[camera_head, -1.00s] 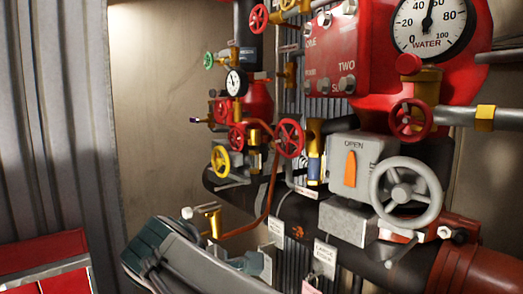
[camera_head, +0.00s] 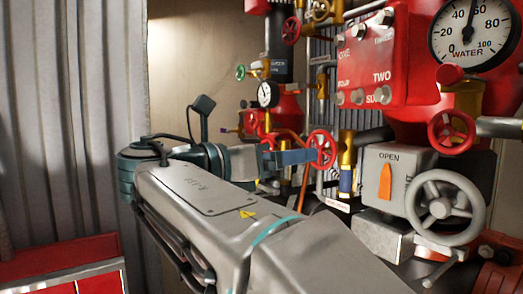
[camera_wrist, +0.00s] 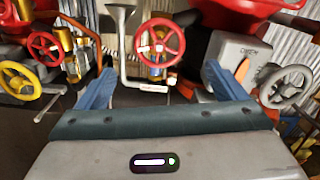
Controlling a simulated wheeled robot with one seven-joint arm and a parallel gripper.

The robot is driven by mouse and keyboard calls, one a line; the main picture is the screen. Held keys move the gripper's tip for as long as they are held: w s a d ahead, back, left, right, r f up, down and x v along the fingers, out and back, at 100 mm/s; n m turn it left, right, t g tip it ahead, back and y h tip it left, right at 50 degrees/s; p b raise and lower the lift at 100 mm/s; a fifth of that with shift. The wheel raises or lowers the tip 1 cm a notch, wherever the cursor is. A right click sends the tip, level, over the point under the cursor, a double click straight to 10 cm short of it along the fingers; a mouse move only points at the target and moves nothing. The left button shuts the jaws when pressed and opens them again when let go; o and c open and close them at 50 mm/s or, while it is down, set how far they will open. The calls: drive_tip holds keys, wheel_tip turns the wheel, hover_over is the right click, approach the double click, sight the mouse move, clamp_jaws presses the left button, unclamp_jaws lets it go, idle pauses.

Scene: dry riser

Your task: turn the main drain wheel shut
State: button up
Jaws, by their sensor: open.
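Several handwheels are in view, and no readable label marks one as the main drain. A red spoked wheel (camera_head: 321,149) stands just beyond my gripper (camera_head: 290,158) in the head view. In the wrist view the same red wheel (camera_wrist: 160,40) is centred ahead, between the two blue fingers of my gripper (camera_wrist: 160,72). The fingers are spread, with nothing between them. A large grey wheel (camera_head: 445,207) sits right of the grey OPEN box; it also shows at right in the wrist view (camera_wrist: 287,87). My arm hides the lower pipes.
A grey OPEN box (camera_head: 392,185) with an orange lever stands right of the red wheel. A yellow wheel (camera_wrist: 17,80) and another red wheel (camera_wrist: 44,46) are at left. A red panel (camera_head: 385,60) and a water gauge (camera_head: 474,30) are above.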

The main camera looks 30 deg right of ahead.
sight(320, 153)
drive_tip(key=d, duration=0.3)
drive_tip(key=d+p, duration=0.1)
drive_tip(key=d, duration=0.5)
drive_tip(key=shift+w+d+p, duration=0.25)
drive_tip(key=shift+w+p, duration=0.05)
drive_tip(key=shift+w, duration=0.05)
drive_tip(key=c, duration=1)
